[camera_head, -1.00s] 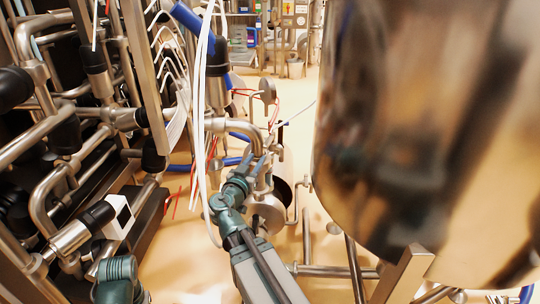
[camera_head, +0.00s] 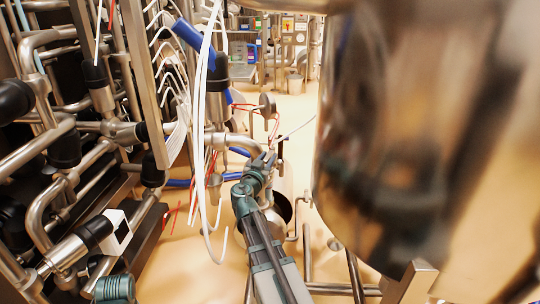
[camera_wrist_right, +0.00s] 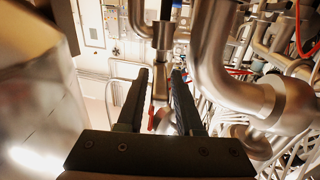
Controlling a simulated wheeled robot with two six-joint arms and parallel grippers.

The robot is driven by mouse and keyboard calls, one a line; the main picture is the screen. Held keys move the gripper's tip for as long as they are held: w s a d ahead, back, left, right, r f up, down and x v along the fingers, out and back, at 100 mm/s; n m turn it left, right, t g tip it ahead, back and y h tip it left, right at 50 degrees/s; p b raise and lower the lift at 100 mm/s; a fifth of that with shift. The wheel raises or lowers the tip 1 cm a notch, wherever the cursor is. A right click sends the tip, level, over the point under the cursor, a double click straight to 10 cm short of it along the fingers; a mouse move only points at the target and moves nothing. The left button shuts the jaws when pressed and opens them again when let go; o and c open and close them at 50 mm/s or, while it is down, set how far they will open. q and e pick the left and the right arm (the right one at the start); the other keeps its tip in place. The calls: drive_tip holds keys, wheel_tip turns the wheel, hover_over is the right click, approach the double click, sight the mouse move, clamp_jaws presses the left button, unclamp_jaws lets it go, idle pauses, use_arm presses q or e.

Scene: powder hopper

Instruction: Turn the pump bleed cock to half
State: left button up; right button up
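I cannot single out the pump bleed cock with certainty. In the head view my right gripper (camera_head: 264,160) reaches forward to a bent steel pipe (camera_head: 241,143) beside a thin dark upright piece (camera_head: 280,150). A round steel body (camera_head: 283,207), perhaps the pump, is partly hidden behind my right arm. In the right wrist view the two black fingers of this gripper (camera_wrist_right: 160,100) stand apart. Nothing is clearly held between them; pipework shows beyond the gap. My left gripper is out of view; only a teal part of my left arm shows at the lower left.
A large shiny steel hopper (camera_head: 400,130) fills the right side. Dense pipes and a white-boxed valve (camera_head: 117,232) crowd the left. White hoses (camera_head: 200,130) hang left of my right arm. Steel legs stand below the hopper. Open floor (camera_head: 295,115) lies beyond.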

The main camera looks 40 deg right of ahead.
drive_tip(key=shift+x, duration=1.2)
clamp_jaws()
idle(0.6)
